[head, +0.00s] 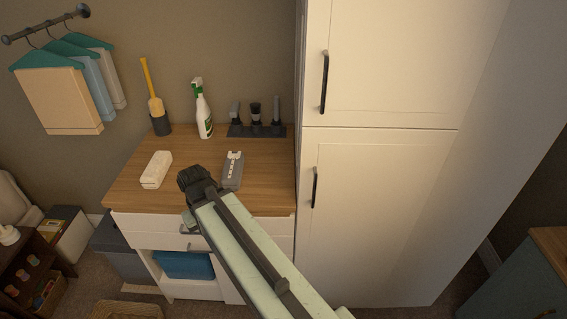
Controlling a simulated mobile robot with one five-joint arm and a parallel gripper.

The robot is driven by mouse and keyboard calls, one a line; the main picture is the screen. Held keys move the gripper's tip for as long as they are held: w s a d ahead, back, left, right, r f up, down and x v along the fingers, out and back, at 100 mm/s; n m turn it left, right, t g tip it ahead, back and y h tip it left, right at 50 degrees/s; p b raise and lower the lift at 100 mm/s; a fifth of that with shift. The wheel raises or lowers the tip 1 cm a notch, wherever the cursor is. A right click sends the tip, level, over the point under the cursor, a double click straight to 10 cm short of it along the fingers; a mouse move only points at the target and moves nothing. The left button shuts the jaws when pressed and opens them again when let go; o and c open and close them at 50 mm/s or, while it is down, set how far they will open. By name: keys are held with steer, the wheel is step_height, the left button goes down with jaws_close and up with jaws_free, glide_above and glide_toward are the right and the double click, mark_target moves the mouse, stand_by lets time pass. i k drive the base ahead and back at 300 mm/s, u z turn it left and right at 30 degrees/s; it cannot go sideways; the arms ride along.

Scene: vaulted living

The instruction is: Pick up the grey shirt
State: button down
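The grey shirt (112,82) hangs on a teal hanger from a dark wall rail (45,25) at the upper left. It is the rightmost of three hanging garments and is partly covered by a light blue one (91,75). A cream one (60,100) hangs at the front. My gripper (188,182) is over the wooden top of the cabinet, right of and below the garments and well apart from them. I see it from behind and above, so its fingers are hidden and I cannot tell whether it is open.
The cabinet top (125,190) holds a yellow-handled brush (152,90), a spray bottle (203,112), a white block (156,168), a grey device (233,170) and a dark stand (258,130). A tall white cupboard (380,200) blocks the right. A dark bin (122,262) stands left of the cabinet.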

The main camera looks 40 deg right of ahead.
mark_target(232, 175)
steer(key=z, duration=0.3)
steer(key=k, duration=0.4)
steer(key=z, duration=0.15)
steer(key=i, duration=0.4)
steer(key=u, duration=0.1)
steer(key=k, duration=0.15)
steer(key=u, duration=4.2)
steer(key=k, duration=0.5)
steer(key=z, duration=0.05)
